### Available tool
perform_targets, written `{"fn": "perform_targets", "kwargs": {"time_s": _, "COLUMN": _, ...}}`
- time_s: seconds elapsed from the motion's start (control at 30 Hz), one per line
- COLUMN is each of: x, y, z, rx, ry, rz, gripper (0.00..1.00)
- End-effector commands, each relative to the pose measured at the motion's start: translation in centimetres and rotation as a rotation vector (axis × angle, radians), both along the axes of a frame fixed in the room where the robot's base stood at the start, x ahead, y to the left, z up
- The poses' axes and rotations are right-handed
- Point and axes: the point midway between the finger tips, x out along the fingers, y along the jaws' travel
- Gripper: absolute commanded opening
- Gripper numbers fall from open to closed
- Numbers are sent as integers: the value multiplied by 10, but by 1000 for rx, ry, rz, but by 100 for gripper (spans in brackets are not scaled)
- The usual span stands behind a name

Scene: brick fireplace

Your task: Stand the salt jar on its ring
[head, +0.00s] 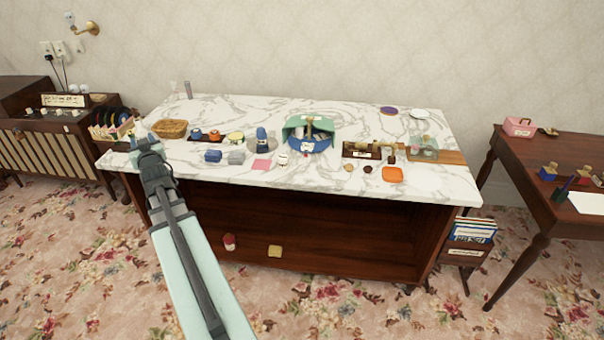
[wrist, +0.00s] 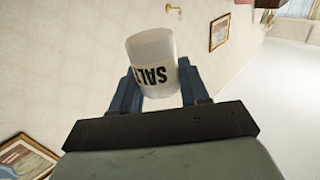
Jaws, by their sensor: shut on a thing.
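The salt jar (wrist: 150,52) is a pale, whitish cylinder with a dark SALT label. In the wrist view it sits between the two blue fingers of my gripper (wrist: 158,84), which is shut on it. The jar looks slightly tilted in that view, against a background of wall. In the head view my gripper (head: 144,138) is at the left end of the marble-topped table (head: 350,115), and the jar shows only as a small pale shape at its tip. I cannot make out with certainty which mark or object is the jar's ring.
A wicker basket (head: 173,129) stands just right of my gripper. Small items crowd the front; the back middle is clear.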

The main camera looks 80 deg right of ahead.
Motion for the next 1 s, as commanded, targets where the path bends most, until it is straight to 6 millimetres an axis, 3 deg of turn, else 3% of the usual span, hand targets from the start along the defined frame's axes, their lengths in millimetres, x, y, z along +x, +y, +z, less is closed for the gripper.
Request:
{"fn": "perform_targets", "kwargs": {"time_s": 0.5, "x": -62, "y": -50, "z": -11, "rx": 0, "ry": 0, "rz": -103, "gripper": 8}}
{"fn": "perform_targets", "kwargs": {"time_s": 1.0, "x": -104, "y": -79, "z": -18, "rx": -1, "ry": 1, "rz": -168, "gripper": 8}}
